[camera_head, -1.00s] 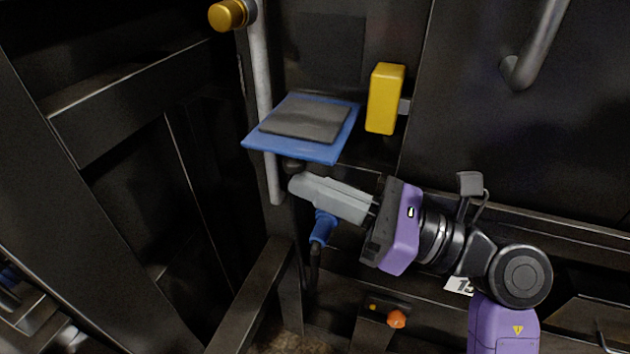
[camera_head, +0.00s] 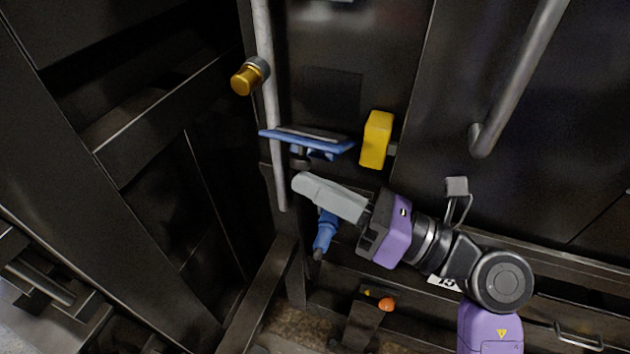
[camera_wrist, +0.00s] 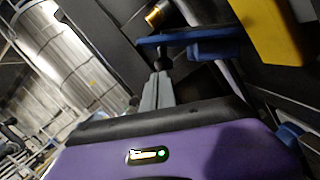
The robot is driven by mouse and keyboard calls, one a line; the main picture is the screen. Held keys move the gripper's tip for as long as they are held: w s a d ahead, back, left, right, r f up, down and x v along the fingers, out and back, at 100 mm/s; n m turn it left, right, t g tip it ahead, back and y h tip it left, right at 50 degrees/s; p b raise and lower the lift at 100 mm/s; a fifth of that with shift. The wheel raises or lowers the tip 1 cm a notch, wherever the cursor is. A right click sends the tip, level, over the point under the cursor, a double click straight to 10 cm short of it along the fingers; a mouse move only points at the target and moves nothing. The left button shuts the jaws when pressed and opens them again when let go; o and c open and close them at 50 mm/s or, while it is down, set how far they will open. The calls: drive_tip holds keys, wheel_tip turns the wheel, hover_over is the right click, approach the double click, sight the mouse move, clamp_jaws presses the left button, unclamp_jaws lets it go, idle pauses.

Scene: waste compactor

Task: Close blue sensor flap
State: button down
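The blue sensor flap (camera_head: 335,148) stands out from the dark machine wall and shows nearly edge-on, with a grey pad on top. In the wrist view the flap (camera_wrist: 195,36) crosses the top, just beyond my fingertips. My gripper (camera_head: 302,183) is below the flap's front left part, its grey fingers together and pointing left. In the wrist view my gripper (camera_wrist: 158,82) holds nothing, and a dark knob-like part shows between its tips and the flap. I cannot tell whether the tips touch anything.
A yellow box (camera_head: 376,139) is right of the flap. A grey vertical pipe (camera_head: 268,90) with a gold cap (camera_head: 246,79) runs at its left. A blue connector (camera_head: 325,232) is below my fingers. A grey handle (camera_head: 520,75) is at upper right.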

drive_tip(key=shift+w+r, duration=0.1)
drive_tip(key=shift+r, duration=0.4)
drive_tip(key=shift+p, duration=0.3)
